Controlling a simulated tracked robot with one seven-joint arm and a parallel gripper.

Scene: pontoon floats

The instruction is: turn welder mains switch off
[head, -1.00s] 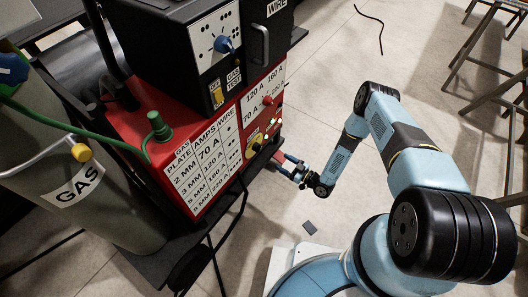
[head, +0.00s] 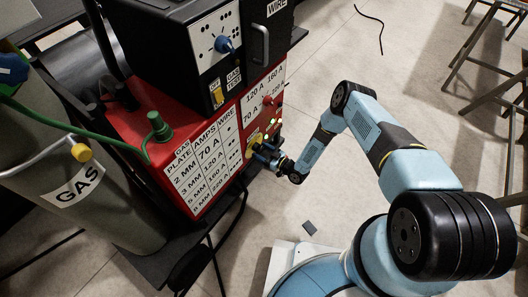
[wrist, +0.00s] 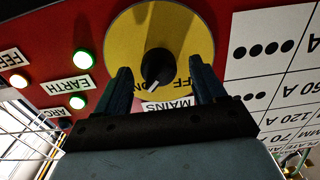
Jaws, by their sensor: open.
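The welder (head: 140,125) is a red cabinet at the left of the head view. Its mains switch is a black knob (wrist: 157,67) on a yellow disc (wrist: 130,40), seen close and upside down in the wrist view. The knob's white pointer mark faces down in the picture, close to the partly covered "ON" lettering; part of "OFF" shows to its right. My gripper (wrist: 160,68) is open, with one finger on each side of the knob in that view. I cannot tell whether the fingers touch it. In the head view my gripper (head: 265,154) is at the panel's lower right.
Lit lamps stand beside the disc: a green one for "EARTH" (wrist: 77,102) and a green-rimmed one (wrist: 84,60). A grey gas cylinder (head: 85,190) stands at left.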

